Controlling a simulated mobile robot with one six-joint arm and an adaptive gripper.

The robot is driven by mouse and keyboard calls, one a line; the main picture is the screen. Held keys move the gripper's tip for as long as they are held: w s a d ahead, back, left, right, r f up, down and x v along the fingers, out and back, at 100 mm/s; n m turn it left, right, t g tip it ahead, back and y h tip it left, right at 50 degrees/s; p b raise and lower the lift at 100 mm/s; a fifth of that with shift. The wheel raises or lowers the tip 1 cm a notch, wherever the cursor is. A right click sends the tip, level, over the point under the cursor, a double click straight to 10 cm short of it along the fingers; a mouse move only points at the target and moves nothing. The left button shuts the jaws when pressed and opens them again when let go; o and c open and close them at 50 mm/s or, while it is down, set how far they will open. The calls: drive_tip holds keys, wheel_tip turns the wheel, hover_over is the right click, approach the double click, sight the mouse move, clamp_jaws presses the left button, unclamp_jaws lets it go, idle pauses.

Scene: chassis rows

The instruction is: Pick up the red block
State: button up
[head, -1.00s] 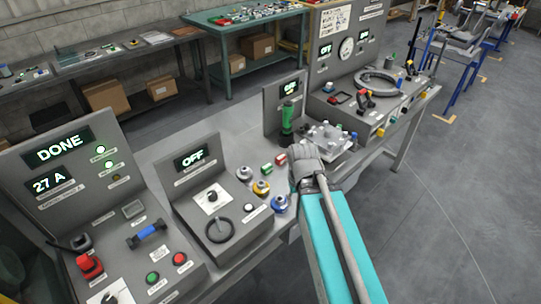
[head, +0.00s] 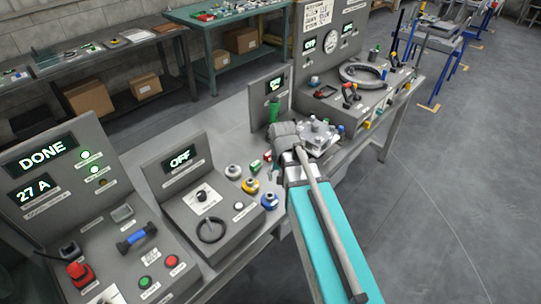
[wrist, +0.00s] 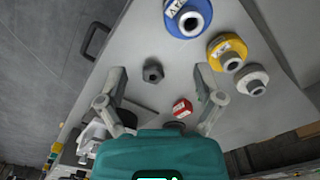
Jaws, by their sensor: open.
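The red block (head: 267,156) lies on the grey bench beside a green block (head: 255,166), just left of my arm's end in the head view. In the wrist view the red block (wrist: 182,108) shows between my fingers, closer to the right finger, with a white marking on its face. My gripper (wrist: 160,74) is open and empty, its two fingers spread apart above the bench. I cannot tell its height above the block. In the head view the fingers are hidden behind my wrist.
A dark hexagonal piece (wrist: 153,72) lies between the fingertips. Blue (wrist: 188,18), yellow (wrist: 228,54) and grey (wrist: 252,80) round knobs stand nearby.

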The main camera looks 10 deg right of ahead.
sight(268, 154)
drive_tip(key=w+r+m+p, duration=0.3)
drive_tip(key=w+m, duration=0.5)
drive_tip(key=w, duration=1.4)
drive_tip(key=shift+r, duration=0.15)
drive_tip(key=shift+a+f, duration=0.1)
drive_tip(key=shift+f, duration=0.1)
wheel_tip(268, 154, down, 8)
drive_tip(key=b, duration=0.8)
drive_tip(key=shift+f+b, duration=0.15)
drive_tip(key=shift+b, duration=0.25)
drive_tip(key=shift+w+f, duration=0.1)
drive_tip(key=shift+f, duration=0.05)
drive_tip(key=shift+w+f+b, duration=0.1)
drive_tip(key=shift+f+b, duration=2.35)
drive_tip(key=shift+b, duration=0.15)
clamp_jaws()
